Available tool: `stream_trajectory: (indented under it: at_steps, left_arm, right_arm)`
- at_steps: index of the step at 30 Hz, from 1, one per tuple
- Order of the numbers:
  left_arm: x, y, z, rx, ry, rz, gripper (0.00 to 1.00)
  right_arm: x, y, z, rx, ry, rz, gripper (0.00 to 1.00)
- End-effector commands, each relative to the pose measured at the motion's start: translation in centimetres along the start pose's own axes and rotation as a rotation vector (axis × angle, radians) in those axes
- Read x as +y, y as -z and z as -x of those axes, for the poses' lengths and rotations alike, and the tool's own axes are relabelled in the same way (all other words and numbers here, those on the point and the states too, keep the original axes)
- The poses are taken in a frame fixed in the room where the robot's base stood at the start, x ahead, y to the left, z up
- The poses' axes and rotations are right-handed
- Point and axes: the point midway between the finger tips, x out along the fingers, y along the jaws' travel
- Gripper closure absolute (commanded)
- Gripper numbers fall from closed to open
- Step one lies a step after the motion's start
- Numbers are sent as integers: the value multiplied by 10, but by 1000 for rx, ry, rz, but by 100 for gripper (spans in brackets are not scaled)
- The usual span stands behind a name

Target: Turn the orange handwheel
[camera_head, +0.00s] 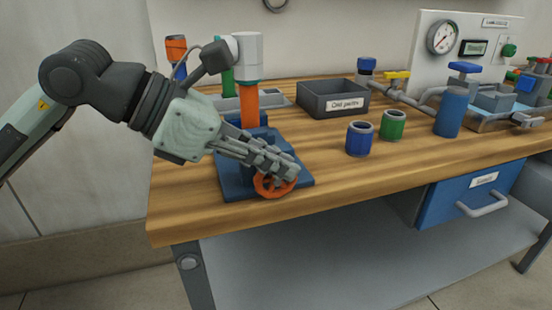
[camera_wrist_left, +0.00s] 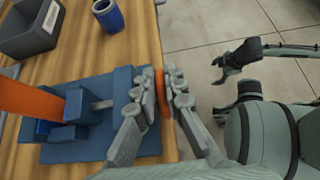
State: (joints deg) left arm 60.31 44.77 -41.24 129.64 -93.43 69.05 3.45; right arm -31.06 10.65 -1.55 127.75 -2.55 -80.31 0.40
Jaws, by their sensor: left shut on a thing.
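The orange handwheel (camera_head: 268,190) sits at the front of a blue base block (camera_head: 232,182) near the table's front left edge. My left gripper (camera_head: 283,170) reaches it from the left and covers its upper part. In the left wrist view, the handwheel (camera_wrist_left: 161,92) shows edge-on between the two fingers of my left gripper (camera_wrist_left: 163,90), which is shut on it. A grey stem (camera_wrist_left: 103,104) leads from the blue block towards the wheel. My right gripper (camera_wrist_left: 222,72) shows small and dark beyond the table edge, apart from the wheel; its finger opening is unclear.
An orange column with a white top (camera_head: 247,48) rises behind the wheel, close to my left wrist. A grey bin (camera_head: 318,107), blue cup (camera_head: 360,139) and green cup (camera_head: 393,125) stand to the right. The wooden tabletop (camera_head: 330,180) is clear in front of the cups.

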Motion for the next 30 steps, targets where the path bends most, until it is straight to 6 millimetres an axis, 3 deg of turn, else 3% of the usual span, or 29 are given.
stream_trajectory:
  at_steps: [1,2,4,16,30]
  left_arm:
    - [0,0,0,0,0,0,100]
    - [0,0,0,0,0,0,88]
    - [0,0,0,0,0,0,81]
    - [1,0,9,0,-2,1,81]
    - [1,0,100,0,-4,1,81]
  right_arm:
    - [0,0,0,0,0,0,27]
    - [0,0,0,0,0,0,27]
    - [0,0,0,0,0,0,27]
    - [0,1,1,0,-1,-1,27]
    - [0,0,0,0,0,0,27]
